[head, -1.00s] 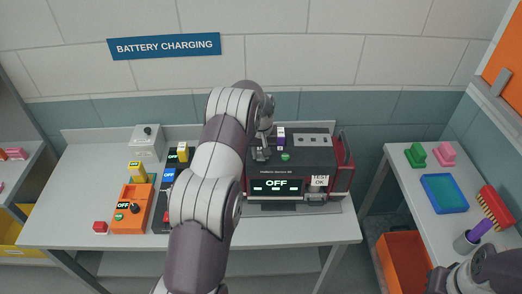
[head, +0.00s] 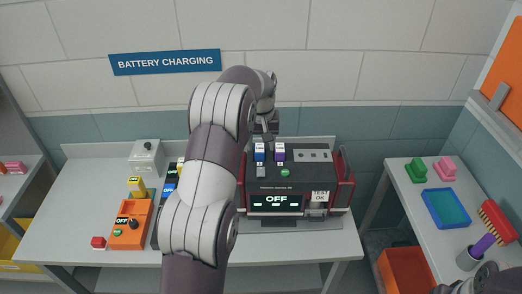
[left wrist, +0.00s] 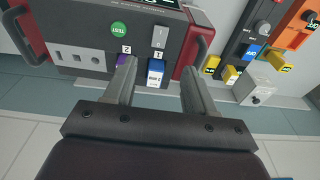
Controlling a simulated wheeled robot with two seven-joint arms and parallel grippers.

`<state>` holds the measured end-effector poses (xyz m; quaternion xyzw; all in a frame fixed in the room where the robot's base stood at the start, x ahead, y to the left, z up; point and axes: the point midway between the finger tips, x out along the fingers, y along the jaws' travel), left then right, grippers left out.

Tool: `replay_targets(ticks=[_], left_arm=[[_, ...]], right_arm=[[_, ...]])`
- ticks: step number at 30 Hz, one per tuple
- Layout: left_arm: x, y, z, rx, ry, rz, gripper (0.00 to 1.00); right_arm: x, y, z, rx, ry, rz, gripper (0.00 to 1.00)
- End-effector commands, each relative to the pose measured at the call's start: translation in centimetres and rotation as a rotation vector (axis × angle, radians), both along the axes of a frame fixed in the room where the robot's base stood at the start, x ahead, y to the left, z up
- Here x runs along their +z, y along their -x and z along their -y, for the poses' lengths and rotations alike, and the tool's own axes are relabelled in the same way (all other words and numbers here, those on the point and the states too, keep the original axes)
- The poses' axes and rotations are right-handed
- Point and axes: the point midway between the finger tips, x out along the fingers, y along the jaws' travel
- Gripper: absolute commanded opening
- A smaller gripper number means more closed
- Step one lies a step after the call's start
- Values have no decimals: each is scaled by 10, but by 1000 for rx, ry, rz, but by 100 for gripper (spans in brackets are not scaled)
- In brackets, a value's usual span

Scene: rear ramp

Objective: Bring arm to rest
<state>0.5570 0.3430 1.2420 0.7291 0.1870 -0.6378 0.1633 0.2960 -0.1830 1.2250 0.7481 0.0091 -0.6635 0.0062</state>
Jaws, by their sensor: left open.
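My left arm reaches across the bench in the head view, with my left gripper (head: 267,132) just beyond the blue and purple blocks. In the left wrist view the left gripper's fingers (left wrist: 162,82) are apart, with nothing held between them. The blue block (head: 260,152) and the purple block (head: 279,153) stand upright side by side in the dark red-sided station (head: 262,187), whose screen reads OFF. In the left wrist view the blue block (left wrist: 156,73) lies beyond the gap between the fingers. Only part of my right arm shows at the bottom right; its gripper is out of view.
The right table holds a blue tray (head: 446,207), a red brush (head: 496,220) and a cup (head: 469,258).

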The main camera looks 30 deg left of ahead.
Motion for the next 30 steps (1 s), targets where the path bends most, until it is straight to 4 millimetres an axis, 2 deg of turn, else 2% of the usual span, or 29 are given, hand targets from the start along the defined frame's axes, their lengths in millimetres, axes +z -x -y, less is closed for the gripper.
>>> replay_targets(ticks=[1, 17, 18, 19, 21, 23, 26, 27, 30], left_arm=[[6, 0, 0, 0, 0, 0, 55], [5, -1, 0, -12, -4, 8, 55], [3, -5, -1, -31, -11, 29, 55], [-7, 0, 1, -46, -9, 21, 55], [-29, 22, 10, -85, 0, -5, 55], [-52, 50, 30, -142, 6, -19, 55], [-86, 112, 74, -256, 12, -36, 55], [-97, 141, 92, -303, 14, -40, 55], [-123, 209, 127, -405, 17, -51, 55]], right_arm=[[6, 0, 0, 0, 0, -1, 0], [4, 0, 0, 0, 0, -1, 0], [4, 0, 0, 0, 0, -1, 0], [4, 0, 0, 0, 0, -1, 0], [2, 0, 0, 0, 0, -1, 0], [-13, 0, 0, 0, 0, -1, 0], [-45, 0, 0, 0, 0, -2, 0], [-59, 1, 0, 0, 0, -2, 0], [-88, 0, 0, 0, 0, -2, 0]])
